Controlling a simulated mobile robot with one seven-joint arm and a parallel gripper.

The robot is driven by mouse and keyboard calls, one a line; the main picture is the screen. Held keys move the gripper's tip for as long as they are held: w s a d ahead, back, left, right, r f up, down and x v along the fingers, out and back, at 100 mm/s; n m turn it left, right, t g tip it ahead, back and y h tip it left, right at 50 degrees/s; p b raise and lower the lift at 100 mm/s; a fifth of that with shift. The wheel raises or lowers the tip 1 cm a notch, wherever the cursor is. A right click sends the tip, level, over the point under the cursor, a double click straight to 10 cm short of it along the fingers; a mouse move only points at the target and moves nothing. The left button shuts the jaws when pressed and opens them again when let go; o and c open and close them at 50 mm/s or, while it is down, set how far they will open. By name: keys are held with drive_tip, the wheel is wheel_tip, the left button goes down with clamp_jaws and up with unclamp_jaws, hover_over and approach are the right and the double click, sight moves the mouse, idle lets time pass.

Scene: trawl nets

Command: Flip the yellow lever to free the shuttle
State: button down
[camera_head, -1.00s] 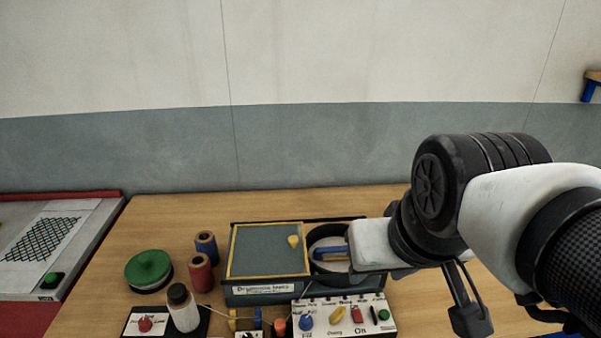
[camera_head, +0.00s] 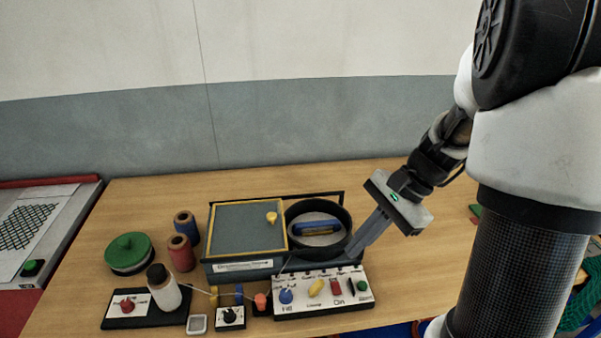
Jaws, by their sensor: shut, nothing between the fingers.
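A yellow lever-like handle (camera_head: 316,287) sits on the white control panel (camera_head: 300,307), between a blue knob and a red switch. A smaller yellow piece (camera_head: 213,294) stands left of the panel. I cannot tell for sure which is the task's lever. A blue shuttle-like object (camera_head: 318,228) with a little yellow lies in the round black pan (camera_head: 346,218) behind the panel. My gripper (camera_head: 352,253) is shut and empty, pointing down-left. Its fingertips show at the pan's right side, above the panel's back edge; contact is unclear.
A grey box with a yellow-edged lid (camera_head: 240,233) and yellow knob adjoins the pan. Red and blue spools (camera_head: 180,254), a green-lidded tin (camera_head: 128,252) and a white bottle (camera_head: 163,290) stand left. The table (camera_head: 420,270) right of the panel is mostly clear.

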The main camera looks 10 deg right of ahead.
sight(316, 288)
drive_tip(key=w+d+f+m+y, duration=0.2)
drive_tip(key=d+f+m, duration=0.2)
drive_tip(key=f, duration=0.3)
drive_tip(key=shift+w+m, duration=0.15)
drive_tip(key=shift+m, duration=0.15)
drive_tip(key=shift+a+f, duration=0.1)
drive_tip(key=shift+a, duration=0.05)
drive_tip(key=x, duration=0.9)
drive_tip(key=shift+a+f, duration=0.25)
drive_tip(key=shift+a, duration=0.1)
drive_tip(key=shift+r, duration=0.15)
drive_tip(key=shift+a, duration=0.15)
drive_tip(key=shift+r+h+p, duration=0.1)
drive_tip(key=shift+h+p, duration=0.2)
drive_tip(key=shift+p, duration=0.05)
